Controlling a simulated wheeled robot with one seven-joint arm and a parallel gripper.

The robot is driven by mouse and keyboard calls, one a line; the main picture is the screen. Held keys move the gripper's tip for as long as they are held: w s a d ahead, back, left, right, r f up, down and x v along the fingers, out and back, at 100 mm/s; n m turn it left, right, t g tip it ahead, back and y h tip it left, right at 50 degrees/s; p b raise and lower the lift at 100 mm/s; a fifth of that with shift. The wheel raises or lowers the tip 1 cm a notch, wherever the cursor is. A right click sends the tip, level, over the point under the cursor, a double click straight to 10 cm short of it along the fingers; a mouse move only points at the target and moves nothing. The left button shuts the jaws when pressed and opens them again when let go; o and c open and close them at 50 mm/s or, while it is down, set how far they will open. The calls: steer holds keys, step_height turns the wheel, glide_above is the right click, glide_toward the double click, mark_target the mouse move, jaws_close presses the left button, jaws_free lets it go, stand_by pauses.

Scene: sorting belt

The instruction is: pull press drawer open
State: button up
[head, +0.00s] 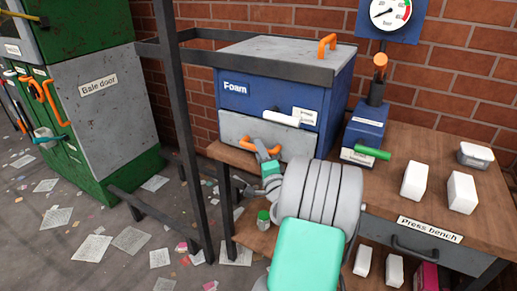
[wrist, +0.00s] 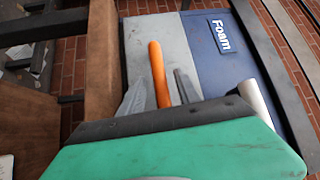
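A blue press box labelled "Foam" (head: 233,97) stands on the wooden bench, with a grey drawer front (head: 232,127) across its lower part. The drawer front appears flush with the box. An orange bar handle (head: 247,144) is on the drawer front. My gripper (head: 266,153) is at this handle. In the wrist view, the orange handle (wrist: 157,70) runs between the two grey fingers of my gripper (wrist: 160,82). A narrow gap seems to show on each side of the handle, so the fingers look open around it. My own wrist hides the handle's near end.
A dark post (head: 178,120) stands left of the press box. To its right are a blue lever unit (head: 366,130) with a green handle, white blocks (head: 415,180) and a "Press bench" drawer (head: 380,228). Papers litter the floor at left.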

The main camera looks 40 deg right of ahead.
steer(key=shift+x, duration=0.95)
steer(key=shift+c, duration=0.2)
jaws_close()
stand_by(0.5)
